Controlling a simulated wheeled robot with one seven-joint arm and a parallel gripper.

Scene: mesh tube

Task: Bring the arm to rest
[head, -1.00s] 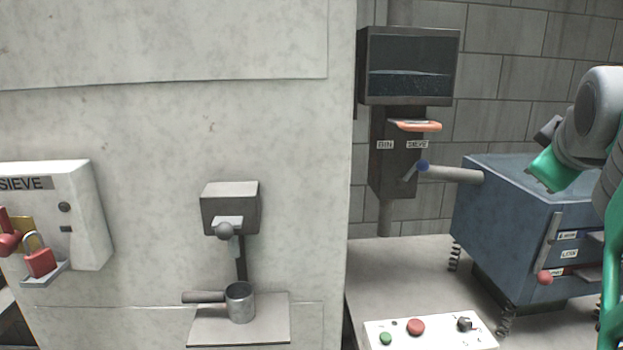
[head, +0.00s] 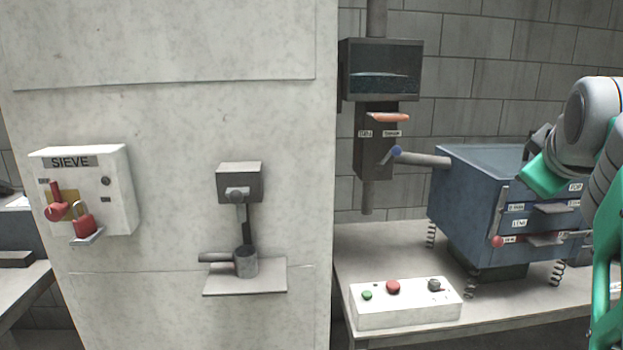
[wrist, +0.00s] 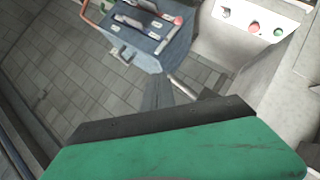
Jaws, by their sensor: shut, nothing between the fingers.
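My arm shows at the right edge of the head view, with grey rounded links and green parts, bent beside the blue sieve box. In the wrist view, my gripper (wrist: 158,90) shows as narrow dark fingers beyond a wide green and black part of my wrist. The fingers are together with nothing between them. In the head view I cannot make out the fingertips.
The blue box (head: 475,195) stands on springs on a bench (head: 385,240) with a button panel (head: 405,310).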

